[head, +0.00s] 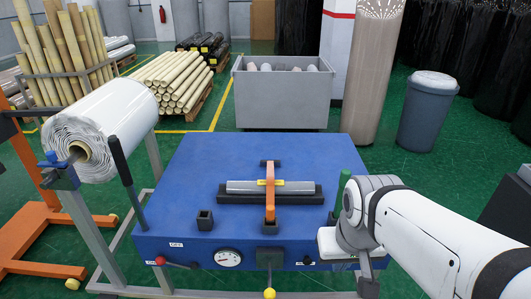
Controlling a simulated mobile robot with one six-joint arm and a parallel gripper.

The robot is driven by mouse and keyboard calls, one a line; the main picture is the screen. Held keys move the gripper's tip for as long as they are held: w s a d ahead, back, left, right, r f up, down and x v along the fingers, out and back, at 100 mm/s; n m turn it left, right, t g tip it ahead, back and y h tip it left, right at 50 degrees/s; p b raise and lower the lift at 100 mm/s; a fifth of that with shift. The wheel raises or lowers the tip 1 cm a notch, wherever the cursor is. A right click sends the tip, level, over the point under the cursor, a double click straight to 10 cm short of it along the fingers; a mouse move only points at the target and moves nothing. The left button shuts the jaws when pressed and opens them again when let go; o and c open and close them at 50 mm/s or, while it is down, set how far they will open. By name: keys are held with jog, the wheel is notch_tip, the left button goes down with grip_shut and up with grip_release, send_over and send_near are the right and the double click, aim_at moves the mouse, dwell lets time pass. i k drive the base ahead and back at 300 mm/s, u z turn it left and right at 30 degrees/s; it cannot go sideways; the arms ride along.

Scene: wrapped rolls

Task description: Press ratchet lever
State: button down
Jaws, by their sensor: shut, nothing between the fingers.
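A blue machine table (190,185) stands in the middle of the head view. Several levers are on it, and I cannot tell surely which is the ratchet lever. A long black lever (127,178) leans up at the left edge. A green-handled lever (343,190) stands upright at the right, close beside my arm's wrist and partly hidden by it. An orange clamp arm (270,193) lies over a grey roll (300,187) in a black cradle. My gripper (368,289) is shut and empty, low at the table's front right, cut by the picture's lower edge.
A red-knobbed lever (162,261), a gauge (228,258) and a yellow knob (270,293) are on the front panel. A white wrapped roll (100,128) hangs at the left. A grey bin (283,98) and a round bin (428,112) stand behind.

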aim_at(270, 293)
jog(key=z, duration=1)
jog(key=k, duration=1.05)
jog(key=u, duration=0.85)
jog(key=i, duration=1)
jog(key=u, duration=0.05)
